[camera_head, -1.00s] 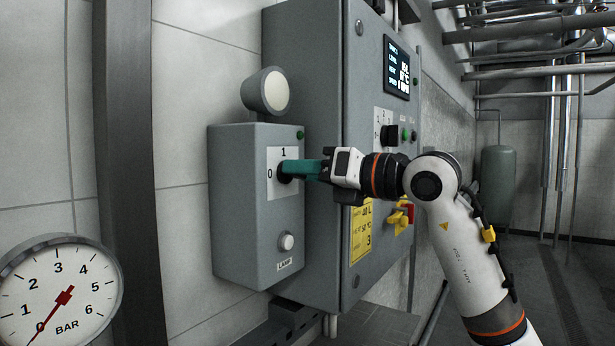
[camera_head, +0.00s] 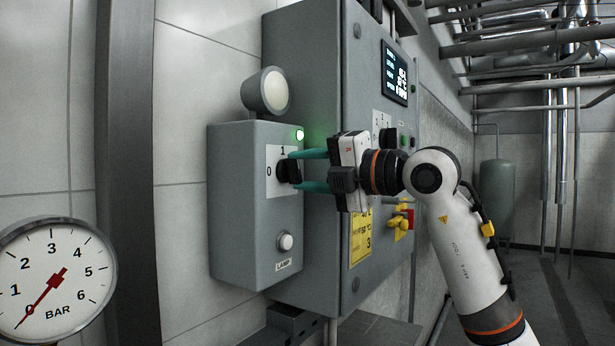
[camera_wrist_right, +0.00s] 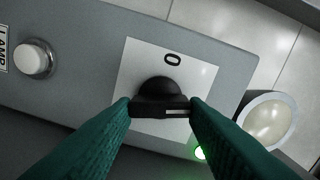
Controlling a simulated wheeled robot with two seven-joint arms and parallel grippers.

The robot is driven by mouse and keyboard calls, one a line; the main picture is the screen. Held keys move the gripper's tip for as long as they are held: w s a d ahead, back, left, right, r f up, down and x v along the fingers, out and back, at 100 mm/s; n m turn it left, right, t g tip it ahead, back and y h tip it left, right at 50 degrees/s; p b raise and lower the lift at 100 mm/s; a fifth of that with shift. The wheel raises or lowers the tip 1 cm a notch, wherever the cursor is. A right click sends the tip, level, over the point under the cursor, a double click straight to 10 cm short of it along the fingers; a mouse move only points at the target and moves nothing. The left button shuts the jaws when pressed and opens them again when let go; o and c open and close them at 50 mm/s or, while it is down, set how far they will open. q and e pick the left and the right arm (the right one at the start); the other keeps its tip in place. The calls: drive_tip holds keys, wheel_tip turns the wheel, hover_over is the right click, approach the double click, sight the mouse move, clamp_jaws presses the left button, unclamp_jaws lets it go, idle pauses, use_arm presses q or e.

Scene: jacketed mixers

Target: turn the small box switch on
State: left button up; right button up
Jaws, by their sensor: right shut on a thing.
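The small grey switch box (camera_head: 255,215) is on the left of the head view, with a black rotary knob (camera_head: 287,171) on a white plate marked 0 and 1. My right gripper (camera_head: 298,170) has one teal finger above the knob and one below. In the right wrist view the fingertips (camera_wrist_right: 160,107) close on both ends of the black knob (camera_wrist_right: 158,90). A small green light (camera_head: 300,134) at the box's upper corner is lit; it also glows in the wrist view (camera_wrist_right: 201,153). My left gripper is not in view.
A white round lamp (camera_head: 265,91) sits above the box, and a LAMP button (camera_head: 286,241) is below the knob. A larger grey cabinet (camera_head: 320,60) with a display stands right behind. A pressure gauge (camera_head: 75,300) is at lower left.

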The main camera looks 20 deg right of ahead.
drive_tip(key=shift+m+b, duration=0.45)
drive_tip(key=shift+m, duration=1.15)
drive_tip(key=o, duration=1)
drive_tip(key=b+v, duration=0.4)
drive_tip(key=v, duration=0.8)
drive_tip(key=shift+d, duration=0.15)
